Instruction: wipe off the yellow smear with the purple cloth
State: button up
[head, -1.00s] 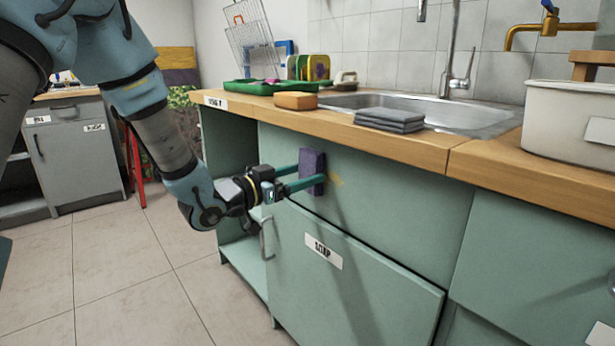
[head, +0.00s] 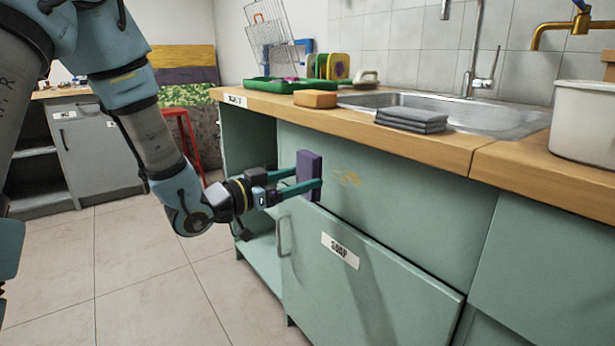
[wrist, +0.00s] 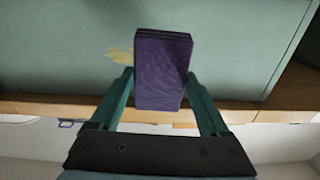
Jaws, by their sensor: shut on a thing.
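The purple cloth (head: 308,172) is a folded block, held upright between the two teal fingers of my gripper (head: 296,184). In the wrist view the cloth (wrist: 163,70) fills the space between the fingertips (wrist: 160,82), and they press on its sides. The yellow smear (head: 347,178) is a patchy mark on the green front panel under the counter, just right of the cloth in the head view. In the wrist view part of the smear (wrist: 120,55) shows left of the cloth; the cloth may hide some. I cannot tell whether the cloth touches the panel.
The wooden counter (head: 385,143) runs above the panel, with an orange sponge (head: 316,99), folded grey cloths (head: 410,121), a green tray (head: 270,85) and a sink (head: 470,108). Below the smear is a tilted front labelled soap (head: 340,251) with a handle (head: 281,236). Floor (head: 150,275) is clear at left.

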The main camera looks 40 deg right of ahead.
jog(key=shift+a, duration=0.15)
jog(key=shift+w+a, duration=0.1)
jog(key=shift+a, duration=1.35)
